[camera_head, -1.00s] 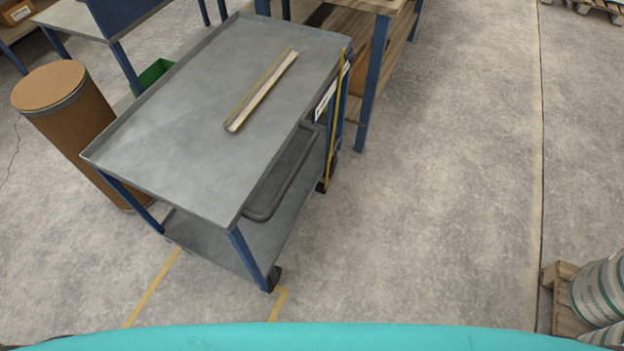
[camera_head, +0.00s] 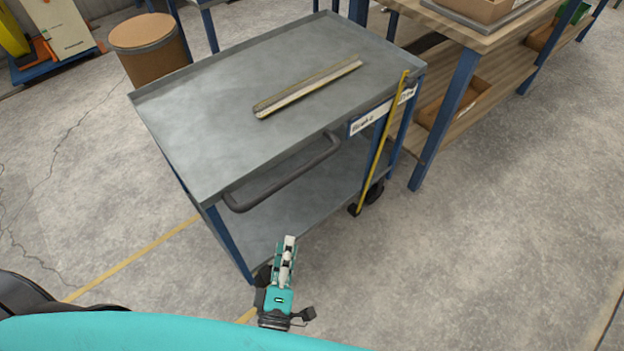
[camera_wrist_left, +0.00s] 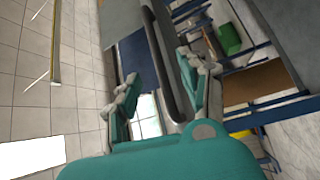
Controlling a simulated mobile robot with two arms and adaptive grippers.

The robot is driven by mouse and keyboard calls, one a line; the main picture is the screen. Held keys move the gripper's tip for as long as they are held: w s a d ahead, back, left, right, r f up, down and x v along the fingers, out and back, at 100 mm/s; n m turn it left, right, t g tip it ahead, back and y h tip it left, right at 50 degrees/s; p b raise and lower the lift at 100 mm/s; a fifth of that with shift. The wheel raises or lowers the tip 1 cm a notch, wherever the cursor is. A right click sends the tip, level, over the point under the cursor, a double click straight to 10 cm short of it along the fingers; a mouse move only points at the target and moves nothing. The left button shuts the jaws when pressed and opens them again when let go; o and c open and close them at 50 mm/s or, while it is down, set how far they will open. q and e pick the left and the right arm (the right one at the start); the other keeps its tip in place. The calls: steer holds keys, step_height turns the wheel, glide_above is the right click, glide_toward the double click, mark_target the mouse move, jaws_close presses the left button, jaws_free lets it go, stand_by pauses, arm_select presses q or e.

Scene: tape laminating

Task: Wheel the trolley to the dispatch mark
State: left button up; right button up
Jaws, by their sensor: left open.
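The trolley (camera_head: 215,115) is a grey two-shelf cart with blue legs, black castors and a dark handle bar (camera_head: 285,178) on its near side. A long narrow strip (camera_head: 305,88) lies on its top. My left gripper (camera_head: 287,252) is open and empty, in front of the trolley and nearer than the handle. In the left wrist view, the handle bar (camera_wrist_left: 170,62) shows beyond and between the open fingers (camera_wrist_left: 157,85); I see no contact. Yellow lines (camera_head: 140,258) run on the floor by the trolley; I cannot tell whether they form the dispatch mark. My right gripper is out of view.
A wooden-topped bench (camera_head: 490,38) with blue legs stands close to the trolley's right. A brown drum (camera_head: 148,48) stands behind its left side. A yellow strip (camera_head: 383,145) runs down the trolley's right front corner. The floor at the right is clear.

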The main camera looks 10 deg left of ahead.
mark_target(293, 177)
arm_select(q)
steer(key=shift+n+y, duration=0.5)
steer(key=shift+n, duration=0.1)
steer(key=w+a+r, duration=0.1)
steer(key=w, duration=0.4)
steer(key=w+r, duration=0.1)
steer(key=w, duration=0.4)
steer(key=w+a+r, duration=0.1)
steer(key=w, duration=0.5)
steer(key=shift+a+r, duration=0.2)
steer(key=shift+a, duration=0.1)
steer(key=shift+w, duration=0.45)
steer(key=shift+r, duration=0.1)
steer(key=shift+c, duration=1)
steer(key=c, duration=0.7)
jaws_close()
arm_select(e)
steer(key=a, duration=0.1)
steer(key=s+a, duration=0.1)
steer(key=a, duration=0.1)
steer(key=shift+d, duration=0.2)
